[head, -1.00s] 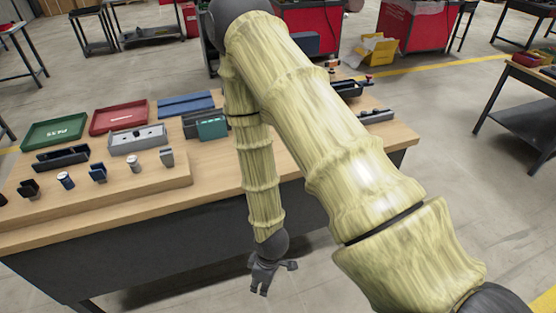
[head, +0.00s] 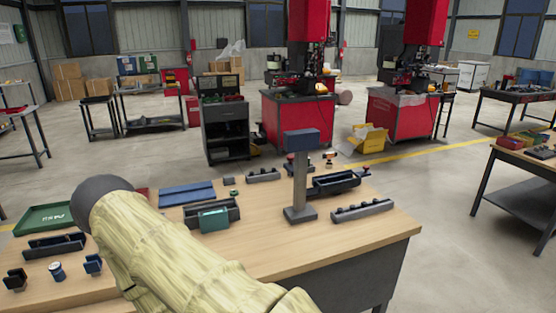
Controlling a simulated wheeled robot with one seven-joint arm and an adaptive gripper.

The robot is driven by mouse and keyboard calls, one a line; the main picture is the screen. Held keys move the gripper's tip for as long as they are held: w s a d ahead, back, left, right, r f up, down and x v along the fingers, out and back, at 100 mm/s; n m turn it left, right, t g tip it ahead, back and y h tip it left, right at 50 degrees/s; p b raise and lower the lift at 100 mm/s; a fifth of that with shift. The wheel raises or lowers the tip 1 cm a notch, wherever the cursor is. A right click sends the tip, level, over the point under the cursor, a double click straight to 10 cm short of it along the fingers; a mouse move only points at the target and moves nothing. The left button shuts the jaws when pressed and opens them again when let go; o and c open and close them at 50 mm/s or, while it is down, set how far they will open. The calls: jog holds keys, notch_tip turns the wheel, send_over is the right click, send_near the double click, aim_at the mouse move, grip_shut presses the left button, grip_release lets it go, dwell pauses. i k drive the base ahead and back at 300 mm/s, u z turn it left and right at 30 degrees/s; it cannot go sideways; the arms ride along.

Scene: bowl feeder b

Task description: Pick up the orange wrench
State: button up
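I cannot make out an orange wrench in the head view. Small red and orange-tinted parts (head: 330,158) sit at the back of the wooden workbench (head: 290,248), too small to tell what they are. My yellowish, wood-patterned arm crosses the lower left of the head view and hides part of the bench. My gripper is out of view.
On the bench stand a grey post with a box head (head: 301,178), dark trays (head: 333,185), a grey strip with knobs (head: 362,210), a teal box (head: 214,220) and a green tray (head: 43,219). The bench's front right is clear. Another table (head: 520,150) stands right.

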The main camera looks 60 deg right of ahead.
aim_at(328, 155)
jog(key=u, duration=0.15)
jog(key=i, duration=0.8)
jog(key=z, duration=1.5)
